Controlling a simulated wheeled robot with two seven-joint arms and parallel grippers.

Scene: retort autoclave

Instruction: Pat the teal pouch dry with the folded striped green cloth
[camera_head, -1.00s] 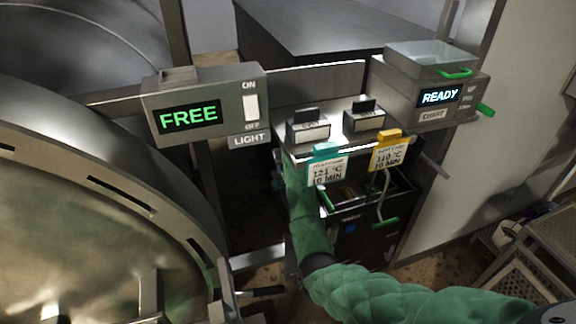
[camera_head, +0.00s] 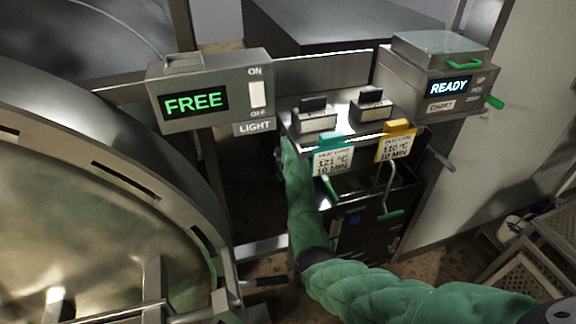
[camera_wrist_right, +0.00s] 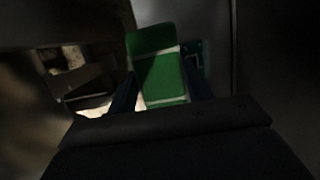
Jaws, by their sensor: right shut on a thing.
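The green cloth with a white stripe (camera_wrist_right: 158,62) shows in the right wrist view, folded. It sits between the fingers of my right gripper (camera_wrist_right: 160,92), which is shut on it. A dark teal thing with pale marks (camera_wrist_right: 202,62) shows partly behind the cloth, on its right; it may be the teal pouch, but the light is too dim to be sure. I cannot tell whether cloth and teal thing touch. In the head view my green-sleeved right arm reaches up behind the shelf edge, and its gripper is hidden. My left gripper is in neither view.
A teal-clipped card (camera_head: 333,160) and a yellow-clipped card (camera_head: 396,148) hang from the small shelf. A dark bin (camera_head: 365,225) stands below. A FREE/LIGHT box (camera_head: 210,97), a READY chart box (camera_head: 440,85) and a large round metal door (camera_head: 90,200) surround the arm.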

